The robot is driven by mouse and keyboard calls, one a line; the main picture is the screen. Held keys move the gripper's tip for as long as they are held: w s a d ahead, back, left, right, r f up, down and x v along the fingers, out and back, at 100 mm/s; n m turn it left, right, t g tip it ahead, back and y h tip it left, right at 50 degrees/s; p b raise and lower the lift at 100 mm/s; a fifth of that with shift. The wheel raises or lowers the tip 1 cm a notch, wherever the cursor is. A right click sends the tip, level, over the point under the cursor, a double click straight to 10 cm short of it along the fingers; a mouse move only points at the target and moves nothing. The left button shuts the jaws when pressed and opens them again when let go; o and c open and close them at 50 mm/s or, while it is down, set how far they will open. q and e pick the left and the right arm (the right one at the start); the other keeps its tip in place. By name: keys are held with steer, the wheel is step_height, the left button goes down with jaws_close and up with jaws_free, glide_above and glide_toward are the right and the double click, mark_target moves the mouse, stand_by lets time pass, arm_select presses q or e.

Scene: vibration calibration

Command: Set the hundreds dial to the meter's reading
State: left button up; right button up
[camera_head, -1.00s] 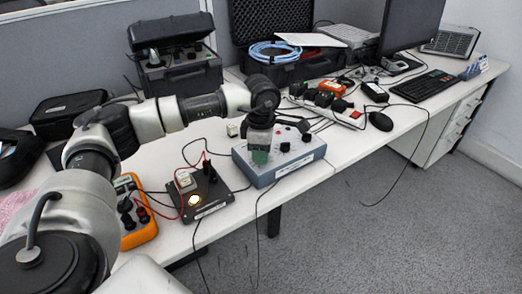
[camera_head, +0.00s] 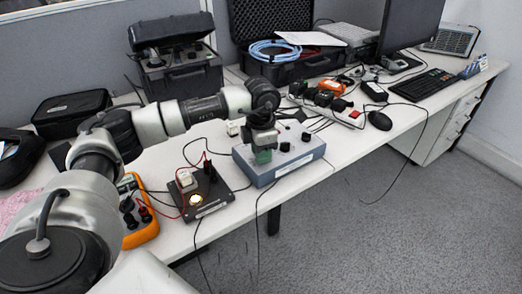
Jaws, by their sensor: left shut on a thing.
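The blue-grey dial box (camera_head: 290,166) stands near the front edge of the table. Two black dials show on its top, a middle one (camera_head: 285,147) and a right one (camera_head: 305,137). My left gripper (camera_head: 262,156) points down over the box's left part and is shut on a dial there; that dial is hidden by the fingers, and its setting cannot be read. The orange meter (camera_head: 149,232) lies at the left, partly covered by my left arm; its reading is too small to make out. My right gripper is not in view.
A dark box with a lit lamp (camera_head: 196,198) and red and black leads sits between meter and dial box. Open black cases (camera_head: 180,80) stand behind. A power strip (camera_head: 345,117), mouse (camera_head: 380,121) and keyboard (camera_head: 424,86) are to the right.

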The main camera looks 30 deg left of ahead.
arm_select(q)
steer(key=shift+r, duration=0.1)
steer(key=o, duration=0.9)
steer(key=shift+o, duration=0.2)
steer(key=shift+r, duration=0.45)
step_height(320, 180, up, 10)
steer(key=shift+p, duration=0.4)
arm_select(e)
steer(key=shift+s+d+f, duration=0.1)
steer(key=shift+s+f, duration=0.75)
arm_select(q)
steer(key=shift+f, duration=0.1)
